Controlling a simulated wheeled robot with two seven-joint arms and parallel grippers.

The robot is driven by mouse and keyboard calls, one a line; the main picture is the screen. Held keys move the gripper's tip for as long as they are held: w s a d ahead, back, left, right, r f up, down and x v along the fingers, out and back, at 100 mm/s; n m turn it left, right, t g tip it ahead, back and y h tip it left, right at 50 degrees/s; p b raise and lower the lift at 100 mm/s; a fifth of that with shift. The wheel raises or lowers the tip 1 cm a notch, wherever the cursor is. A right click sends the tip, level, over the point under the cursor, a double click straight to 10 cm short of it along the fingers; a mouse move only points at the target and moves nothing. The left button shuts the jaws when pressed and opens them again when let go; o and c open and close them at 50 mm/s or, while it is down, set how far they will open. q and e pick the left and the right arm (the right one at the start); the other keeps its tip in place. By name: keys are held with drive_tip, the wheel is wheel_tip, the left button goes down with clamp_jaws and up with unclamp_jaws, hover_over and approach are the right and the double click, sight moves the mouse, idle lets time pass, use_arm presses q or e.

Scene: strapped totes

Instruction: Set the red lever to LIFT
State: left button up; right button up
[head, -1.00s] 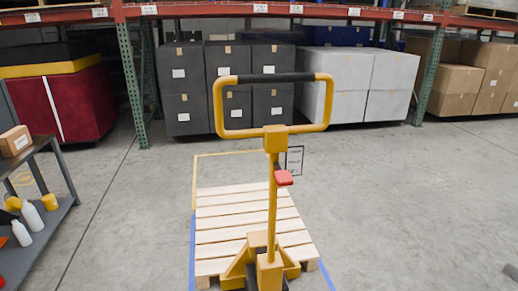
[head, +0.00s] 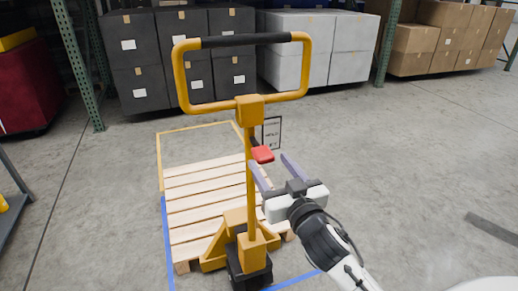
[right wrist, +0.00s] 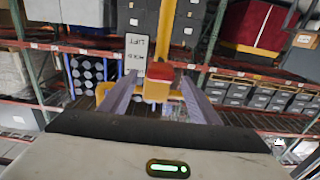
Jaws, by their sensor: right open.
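The red lever (head: 262,154) sticks out from the yellow mast (head: 250,180) of a pallet jack, below its loop handle (head: 243,100). My right gripper (head: 269,160) is just in front of the lever, with its fingers open and pointing at it. In the right wrist view the red lever (right wrist: 160,71) shows between the two spread fingers of the gripper (right wrist: 160,78); I cannot tell whether they touch it. A white label plate (right wrist: 136,50) beside the mast shows upside-down words, LIFT among them. It also shows in the head view (head: 272,132). My left gripper is out of view.
A wooden pallet (head: 195,205) lies on the floor under the jack, within yellow and blue floor lines. Dark boxes (head: 135,60) and grey boxes (head: 350,50) stand on the rack behind. The floor to the right is mostly clear.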

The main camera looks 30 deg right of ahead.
sight(259, 145)
drive_tip(key=x, duration=0.8)
drive_tip(key=shift+w+f, duration=0.1)
drive_tip(key=shift+w, duration=0.15)
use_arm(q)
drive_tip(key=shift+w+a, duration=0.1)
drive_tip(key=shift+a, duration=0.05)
